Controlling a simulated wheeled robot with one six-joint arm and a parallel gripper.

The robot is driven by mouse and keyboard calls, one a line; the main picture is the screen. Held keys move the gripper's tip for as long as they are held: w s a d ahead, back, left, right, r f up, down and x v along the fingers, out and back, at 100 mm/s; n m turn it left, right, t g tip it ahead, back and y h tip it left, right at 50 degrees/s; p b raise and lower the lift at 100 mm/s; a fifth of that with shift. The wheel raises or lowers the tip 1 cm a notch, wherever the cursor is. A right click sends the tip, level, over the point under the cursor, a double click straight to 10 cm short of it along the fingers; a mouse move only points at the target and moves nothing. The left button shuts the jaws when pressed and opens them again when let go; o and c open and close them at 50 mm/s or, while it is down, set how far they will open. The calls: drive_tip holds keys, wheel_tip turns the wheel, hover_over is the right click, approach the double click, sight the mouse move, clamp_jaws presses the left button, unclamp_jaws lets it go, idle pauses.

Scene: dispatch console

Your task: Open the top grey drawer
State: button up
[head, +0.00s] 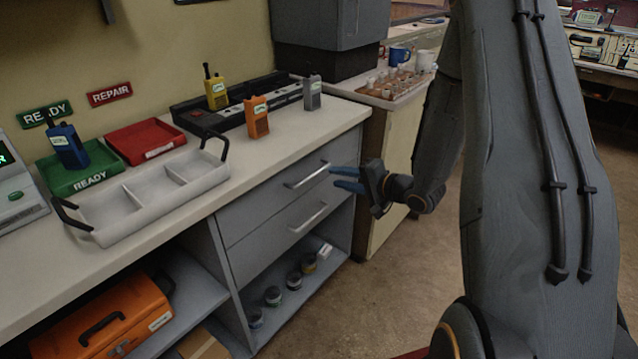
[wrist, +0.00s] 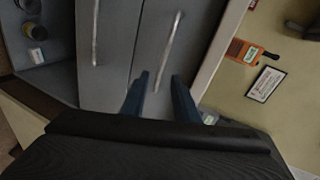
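The top grey drawer (head: 262,206) is shut, flush under the counter, with a silver bar handle (head: 308,175). My gripper (head: 336,178) is just right of that handle in the head view, with its blue fingers apart and nothing between them. In the wrist view the drawer front (wrist: 145,45) fills the middle and its handle (wrist: 169,50) runs steeply up from between the line of my open fingers (wrist: 160,82). The fingertips appear short of the handle; I cannot tell the exact gap.
A lower grey drawer (head: 265,247) with its own handle (head: 309,218) is shut below. An open shelf with several small jars (head: 294,280) lies under it. The counter holds a grey divided tray (head: 145,198) and radios. Floor to the right is partly clear.

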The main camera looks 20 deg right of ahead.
drive_tip(key=w+a+f+m+y, duration=0.1)
drive_tip(key=w+a+f, duration=0.1)
drive_tip(key=w+a, duration=0.2)
drive_tip(key=shift+w+a+y, duration=0.3)
drive_tip(key=shift+w+a, duration=0.1)
drive_tip(key=shift+w, duration=0.35)
drive_tip(key=shift+f, duration=0.1)
clamp_jaws()
